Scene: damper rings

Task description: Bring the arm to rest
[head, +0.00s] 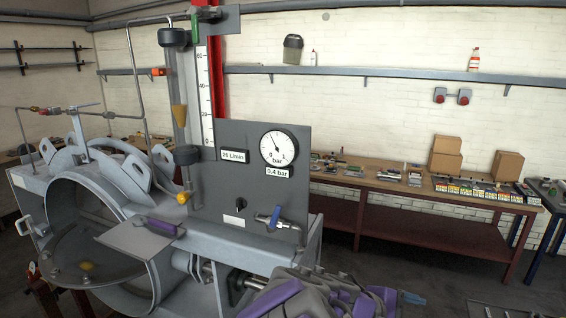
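I cannot make out my gripper or its fingertips in the head view. A grey and purple shape crosses the bottom edge, right of the middle. It is cut off by the frame, and I cannot tell whether it is part of my arm. The grey test rig (190,262) stands in front on the left, with a round opening (85,225). A flat grey plate with a purple handle (160,227) is at the rig, in front of the opening. The rig's upright panel (225,187) carries a round gauge (278,147) and a blue-handled valve (273,217).
A long wooden bench (375,184) with small parts and cardboard boxes (507,166) runs along the back wall. A wall shelf (400,73) hangs above it. A tall scale tube and bent pipes rise from the rig. Dark floor (420,262) shows at right.

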